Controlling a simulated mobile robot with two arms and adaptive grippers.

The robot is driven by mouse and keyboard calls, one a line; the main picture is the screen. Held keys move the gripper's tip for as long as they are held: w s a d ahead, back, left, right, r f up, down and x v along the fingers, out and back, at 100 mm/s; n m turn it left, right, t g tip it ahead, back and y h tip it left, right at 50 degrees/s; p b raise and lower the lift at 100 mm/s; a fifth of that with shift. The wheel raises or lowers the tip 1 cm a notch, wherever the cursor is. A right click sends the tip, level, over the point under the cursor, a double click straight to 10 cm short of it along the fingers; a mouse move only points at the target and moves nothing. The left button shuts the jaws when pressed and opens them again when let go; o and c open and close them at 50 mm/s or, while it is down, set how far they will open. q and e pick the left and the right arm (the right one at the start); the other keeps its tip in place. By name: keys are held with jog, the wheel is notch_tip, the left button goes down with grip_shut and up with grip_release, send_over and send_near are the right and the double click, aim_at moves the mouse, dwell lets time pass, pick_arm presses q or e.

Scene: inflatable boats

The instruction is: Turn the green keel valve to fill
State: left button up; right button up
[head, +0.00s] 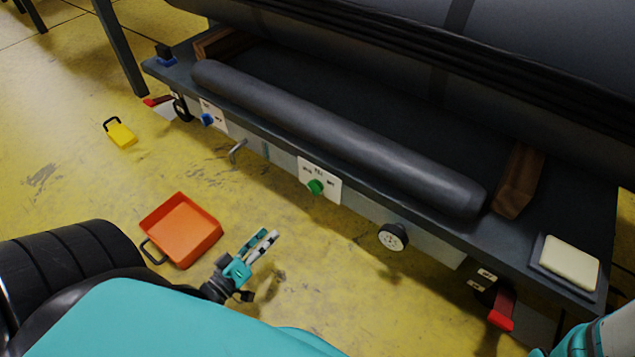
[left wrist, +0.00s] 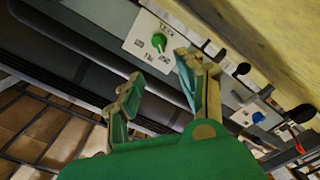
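The green keel valve (head: 316,187) is a small green knob on a white labelled plate (head: 331,185), set in the front side of the grey bench. It also shows in the left wrist view (left wrist: 159,42), beyond the fingertips. The plate's lettering is too small to read, so I cannot tell the knob's setting. My left gripper (head: 262,243) is below and left of the valve in the head view. Its fingers are apart and empty in the left wrist view (left wrist: 160,80), not touching the knob. My right gripper is out of view.
A blue knob (head: 207,119) sits left along the bench front, a round gauge (head: 392,237) and red handle (head: 503,310) right. A dark roll (head: 340,135) and cream pad (head: 568,262) lie on top. An orange bin (head: 205,232) and yellow scoop (head: 121,135) are on the floor.

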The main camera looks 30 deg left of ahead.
aim_at(312, 192)
pick_arm(q)
jog(key=w+b, duration=0.2)
jog(key=w, duration=0.3)
jog(key=w+d+b, duration=0.1)
jog(key=w+b, duration=0.2)
jog(key=w, duration=0.2)
jog(key=w+b, duration=0.3)
jog(key=w, duration=0.2)
jog(key=shift+w+d+f, duration=0.1)
jog(key=shift+w+d, duration=0.05)
jog(key=shift+w, duration=0.2)
jog(key=shift+w+b, duration=0.35)
jog(key=shift+w, duration=0.2)
grip_shut()
